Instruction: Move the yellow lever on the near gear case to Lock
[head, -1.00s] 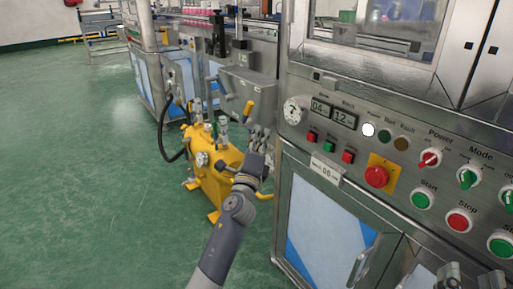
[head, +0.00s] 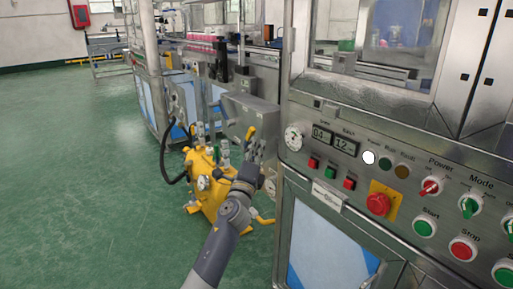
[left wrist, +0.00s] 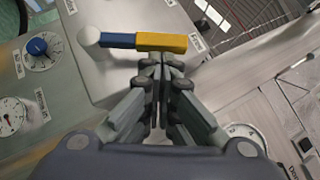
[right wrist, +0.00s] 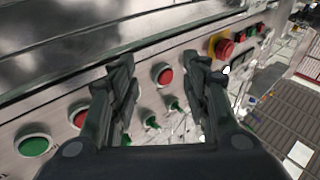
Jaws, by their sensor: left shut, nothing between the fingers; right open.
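The yellow lever (head: 250,133) sticks out of the front of a grey gear case (head: 252,111) beside the machine. In the left wrist view the lever's yellow grip (left wrist: 162,42) joins a blue section and a pale round hub (left wrist: 88,37). It lies nearly level in that picture. My left gripper (left wrist: 158,62) is shut and empty, with its fingertips right at the yellow grip; I cannot tell if they touch it. In the head view my left gripper (head: 256,152) is just below the lever. My right gripper (right wrist: 162,70) is open and empty in front of a button panel.
A yellow machine (head: 208,180) with fittings stands on the green floor behind my left arm. The control panel has a red emergency button (head: 379,204) and several knobs. A blue knob (left wrist: 37,46) and a dial (left wrist: 12,115) sit near the lever. Open floor lies at left.

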